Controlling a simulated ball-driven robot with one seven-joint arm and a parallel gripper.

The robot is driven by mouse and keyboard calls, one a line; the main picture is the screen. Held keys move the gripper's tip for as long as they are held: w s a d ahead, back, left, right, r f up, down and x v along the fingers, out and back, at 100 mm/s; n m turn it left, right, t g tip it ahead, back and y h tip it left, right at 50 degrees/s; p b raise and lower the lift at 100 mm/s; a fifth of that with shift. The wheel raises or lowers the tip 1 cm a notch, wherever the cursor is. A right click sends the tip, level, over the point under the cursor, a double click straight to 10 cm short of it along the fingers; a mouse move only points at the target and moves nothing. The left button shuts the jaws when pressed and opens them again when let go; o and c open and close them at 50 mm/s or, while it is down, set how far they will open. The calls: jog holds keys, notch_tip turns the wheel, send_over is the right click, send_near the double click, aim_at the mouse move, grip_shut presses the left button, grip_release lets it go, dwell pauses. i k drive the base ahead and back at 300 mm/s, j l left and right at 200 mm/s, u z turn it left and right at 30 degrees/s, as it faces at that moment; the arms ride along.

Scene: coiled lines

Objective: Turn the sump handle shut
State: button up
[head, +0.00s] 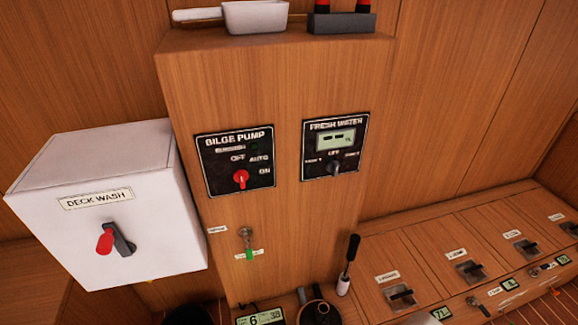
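No label that I can read says sump, so I cannot tell for certain which handle it is. On the wooden counter at right, several dark handles sit on metal plates with small blurred labels: a near handle (401,295), a middle handle (470,268) and a farther handle (526,246). A small valve with a green-tipped lever (249,251) is on the column's front, its lever pointing down beside blurred labels. My gripper is not in view.
A white DECK WASH box (110,205) with a red-tipped handle (105,241) juts out at left. The column carries a BILGE PUMP panel (222,165) and a FRESH WATER panel (351,131). A black-gripped upright lever (352,250) stands beside a dark round container (303,316).

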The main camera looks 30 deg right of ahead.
aim_at(486, 314)
jog(key=l+z, duration=0.1)
jog(key=z, duration=0.3)
jog(key=k+l+z, duration=0.15)
jog(key=z, duration=0.25)
jog(key=l+z, duration=0.1)
jog(key=z, duration=0.3)
jog(key=l+z, duration=0.15)
jog(key=z, duration=0.25)
